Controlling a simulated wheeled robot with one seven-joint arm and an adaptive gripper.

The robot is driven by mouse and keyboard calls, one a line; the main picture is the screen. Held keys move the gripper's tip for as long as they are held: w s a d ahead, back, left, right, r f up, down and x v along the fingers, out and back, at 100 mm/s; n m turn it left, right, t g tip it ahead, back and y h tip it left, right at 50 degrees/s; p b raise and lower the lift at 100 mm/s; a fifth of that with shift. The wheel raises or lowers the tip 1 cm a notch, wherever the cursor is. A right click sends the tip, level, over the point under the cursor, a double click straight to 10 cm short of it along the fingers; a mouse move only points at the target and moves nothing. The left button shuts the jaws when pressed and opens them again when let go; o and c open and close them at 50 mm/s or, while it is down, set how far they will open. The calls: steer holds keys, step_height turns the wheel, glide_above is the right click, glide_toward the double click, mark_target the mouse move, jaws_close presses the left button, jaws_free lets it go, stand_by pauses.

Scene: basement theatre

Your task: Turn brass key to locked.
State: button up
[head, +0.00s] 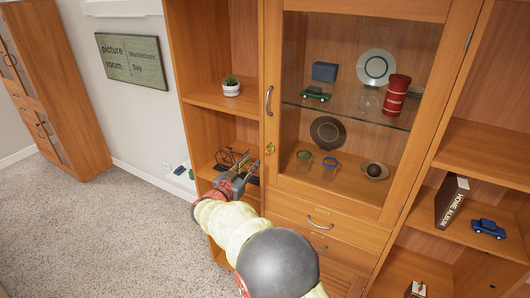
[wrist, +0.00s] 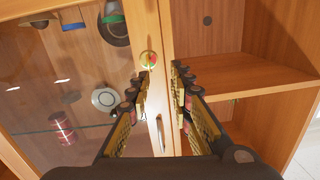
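The brass key (head: 270,149) sits in its lock on the left frame of the glass cabinet door (head: 273,110), below the door handle. In the wrist view the key (wrist: 148,60) shows as a small round brass piece with red and green marks. Its exact turn is too small to tell. My gripper (head: 247,168) is left of the key and a little below it in the head view. In the wrist view my gripper (wrist: 154,74) is open and empty, with the key just beyond the fingertips, nearer the left finger. I see no contact.
The door handle (head: 269,100) is above the key and also shows between my fingers in the wrist view (wrist: 160,133). Carpet (head: 110,220) is clear at left.

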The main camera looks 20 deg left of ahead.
steer(key=w+d+h, duration=0.1)
steer(key=w+d, duration=0.1)
steer(key=w, duration=0.5)
steer(key=shift+w+r, duration=0.4)
steer(key=shift+r, duration=0.05)
steer(key=shift+c, duration=0.5)
steer(key=c, duration=0.4)
jaws_close()
